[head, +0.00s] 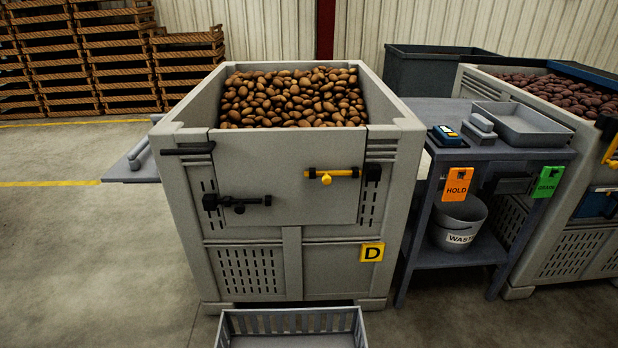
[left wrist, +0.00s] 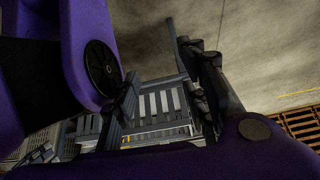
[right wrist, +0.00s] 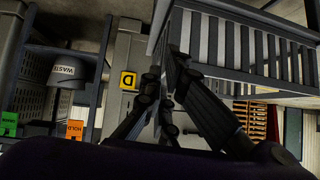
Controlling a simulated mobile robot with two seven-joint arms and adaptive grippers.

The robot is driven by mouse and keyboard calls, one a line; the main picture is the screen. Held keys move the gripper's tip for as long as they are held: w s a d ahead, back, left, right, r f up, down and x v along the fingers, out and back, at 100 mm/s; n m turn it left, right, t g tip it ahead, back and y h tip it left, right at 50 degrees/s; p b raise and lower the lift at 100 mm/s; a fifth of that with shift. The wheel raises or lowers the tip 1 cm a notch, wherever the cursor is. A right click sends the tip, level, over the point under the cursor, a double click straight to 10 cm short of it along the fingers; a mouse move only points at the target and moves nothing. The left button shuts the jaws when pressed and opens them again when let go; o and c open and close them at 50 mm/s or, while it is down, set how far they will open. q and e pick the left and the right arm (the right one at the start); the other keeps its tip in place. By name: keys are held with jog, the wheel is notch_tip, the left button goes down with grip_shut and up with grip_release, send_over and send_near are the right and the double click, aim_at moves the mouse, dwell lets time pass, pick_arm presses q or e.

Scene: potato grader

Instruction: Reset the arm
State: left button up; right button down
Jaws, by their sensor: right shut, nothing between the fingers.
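Neither gripper shows in the head view. In the left wrist view my left gripper (left wrist: 155,75) has its fingers well apart, with nothing between them; a slatted grey crate (left wrist: 160,104) lies beyond. In the right wrist view my right gripper (right wrist: 163,78) has its dark fingers together and empty, beside the slatted grey crate (right wrist: 245,45). In the head view a large grey bin (head: 187,180) full of potatoes (head: 295,97) stands in the middle. Its front panel (head: 285,170) carries a black latch (head: 237,202) and a yellow handle (head: 333,174).
The slatted crate (head: 290,322) sits on the floor before the bin. A side table (head: 500,165) at right holds a tray (head: 522,124), with a WASTE bucket (head: 458,222) below. Orange HOLD (head: 457,184) and green (head: 547,182) tags hang there. The floor at left is clear.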

jog(key=s+d+f+g+h, duration=0.1)
jog(key=s+f+g, duration=0.1)
jog(key=s, duration=0.9)
jog(key=s+d+f+g+h, duration=0.1)
jog(key=s+f+g, duration=0.1)
jog(key=s, duration=0.9)
pick_arm(q)
jog(key=w+r+t+p, duration=0.1)
jog(key=w+r+p, duration=0.3)
jog(key=r+p, duration=0.7)
jog(key=w+r+t+p, duration=0.1)
jog(key=w+r+p, duration=0.2)
jog(key=r+p, duration=0.8)
jog(key=shift+w+d+r+p, duration=0.35)
jog(key=shift+r+p, duration=0.05)
jog(key=shift+p, duration=0.75)
pick_arm(e)
jog(key=w+r+t, duration=0.1)
jog(key=w+r, duration=0.2)
jog(key=r, duration=0.4)
jog(key=w+r, duration=0.3)
jog(key=r, duration=0.5)
jog(key=w+a+r+t+y, duration=0.1)
jog(key=w+r, duration=0.2)
jog(key=r, duration=0.5)
jog(key=shift+r+t, duration=0.2)
jog(key=shift+t, duration=0.1)
pick_arm(q)
jog(key=shift+w+d+r, duration=0.15)
jog(key=shift+d, duration=0.05)
